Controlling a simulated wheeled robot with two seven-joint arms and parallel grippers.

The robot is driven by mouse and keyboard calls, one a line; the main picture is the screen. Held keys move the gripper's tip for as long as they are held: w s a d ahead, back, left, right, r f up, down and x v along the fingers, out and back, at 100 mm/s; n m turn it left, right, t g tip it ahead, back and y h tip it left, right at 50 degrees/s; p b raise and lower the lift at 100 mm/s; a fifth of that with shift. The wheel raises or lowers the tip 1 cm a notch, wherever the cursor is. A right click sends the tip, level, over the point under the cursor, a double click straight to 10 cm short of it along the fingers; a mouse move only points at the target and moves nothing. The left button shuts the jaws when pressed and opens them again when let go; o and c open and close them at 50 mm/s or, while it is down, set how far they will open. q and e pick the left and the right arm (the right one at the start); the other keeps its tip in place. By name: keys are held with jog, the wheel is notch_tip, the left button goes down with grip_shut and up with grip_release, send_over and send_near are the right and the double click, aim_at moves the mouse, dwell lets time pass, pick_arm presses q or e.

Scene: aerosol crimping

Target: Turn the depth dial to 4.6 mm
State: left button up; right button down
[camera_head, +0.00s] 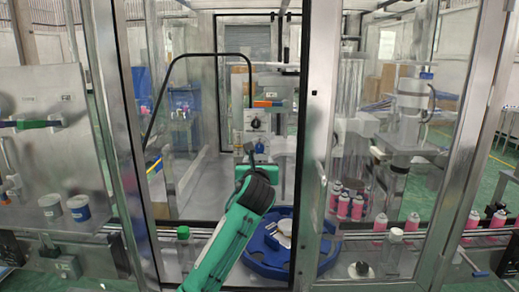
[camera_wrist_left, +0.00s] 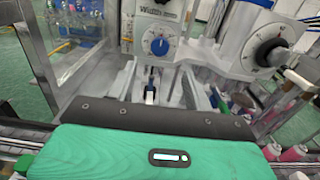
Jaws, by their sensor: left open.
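A white machine panel (camera_head: 256,118) with a dark round dial (camera_head: 256,123) stands inside the glazed enclosure, and a blue part (camera_head: 260,147) shows below that dial. I cannot tell which is the depth dial, and the scales are too small to read. My left gripper (camera_head: 250,152) is open in front of and below the panel; its fingers (camera_wrist_left: 149,82) show below the blue-rimmed dial, apart from it. My right gripper is not in view.
A blue round carrier (camera_head: 262,262) lies at the lower middle, beside my left arm. Pink cans (camera_head: 350,207) stand to the right. Metal door posts (camera_head: 318,120) frame the opening, and a bent black bar (camera_head: 175,75) crosses its left part.

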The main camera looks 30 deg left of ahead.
aim_at(259, 148)
pick_arm(q)
jog(key=p+x, duration=0.2)
jog(key=x, duration=0.6)
jog(key=shift+w+a+r, duration=0.1)
jog(key=shift+w+a, duration=0.05)
jog(key=shift+w, duration=0.2)
jog(key=shift+p+x, duration=0.3)
jog(key=shift+x, duration=0.6)
jog(key=c, duration=1)
